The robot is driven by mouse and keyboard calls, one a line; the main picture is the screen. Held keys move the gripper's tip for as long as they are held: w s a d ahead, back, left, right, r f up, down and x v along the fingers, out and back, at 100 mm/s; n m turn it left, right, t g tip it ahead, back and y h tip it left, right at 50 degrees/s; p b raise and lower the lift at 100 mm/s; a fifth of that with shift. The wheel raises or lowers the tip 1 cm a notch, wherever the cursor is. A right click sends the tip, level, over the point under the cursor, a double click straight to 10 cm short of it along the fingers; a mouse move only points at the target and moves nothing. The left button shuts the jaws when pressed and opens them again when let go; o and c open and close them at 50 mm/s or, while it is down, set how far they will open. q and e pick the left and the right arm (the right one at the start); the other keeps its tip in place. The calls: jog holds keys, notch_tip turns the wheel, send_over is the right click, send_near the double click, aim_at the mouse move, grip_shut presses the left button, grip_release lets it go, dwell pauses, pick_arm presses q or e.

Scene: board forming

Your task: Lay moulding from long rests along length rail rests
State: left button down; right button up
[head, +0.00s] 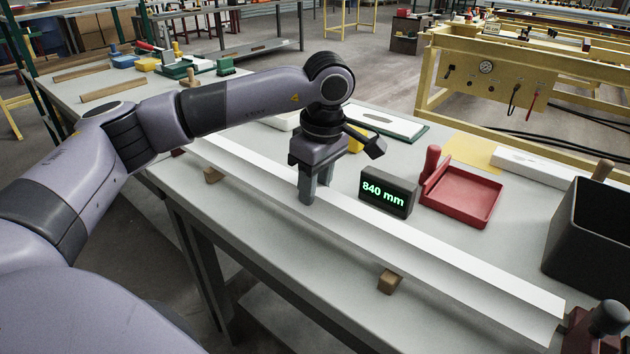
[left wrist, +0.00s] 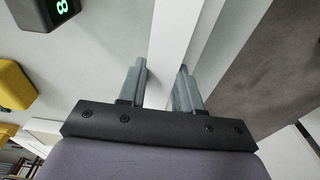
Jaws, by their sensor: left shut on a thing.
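The white moulding (head: 450,260) is a long angled strip running from the upper left to the lower right along the table's front. My left gripper (head: 313,190) points down and is shut on it near its middle. In the left wrist view, the moulding (left wrist: 176,35) passes between the two grey fingers (left wrist: 160,85). Two small wooden rests, one at left (head: 213,174) and one right of the gripper (head: 390,281), show at its front edge. I cannot tell whether the moulding touches them. My right gripper is not in view.
Behind the moulding stand a display reading 840 mm (head: 388,192), a red tray (head: 462,197) and a dark bin (head: 590,240). A dark red fixture (head: 590,335) is near the moulding's right end. The grey tabletop (head: 335,280) drops off at its front edge.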

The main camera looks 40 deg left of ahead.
pick_arm(q)
jog(key=shift+r, duration=0.15)
jog(key=shift+f, duration=0.3)
dwell(0.3)
jog(key=c, duration=0.7)
grip_release()
jog(key=o, duration=0.3)
jog(key=shift+f, duration=0.2)
jog(key=shift+r, duration=0.1)
jog(key=shift+r, duration=0.2)
jog(key=r, duration=0.4)
jog(key=d+r, duration=0.1)
jog(key=r, duration=0.1)
jog(key=shift+r, duration=0.35)
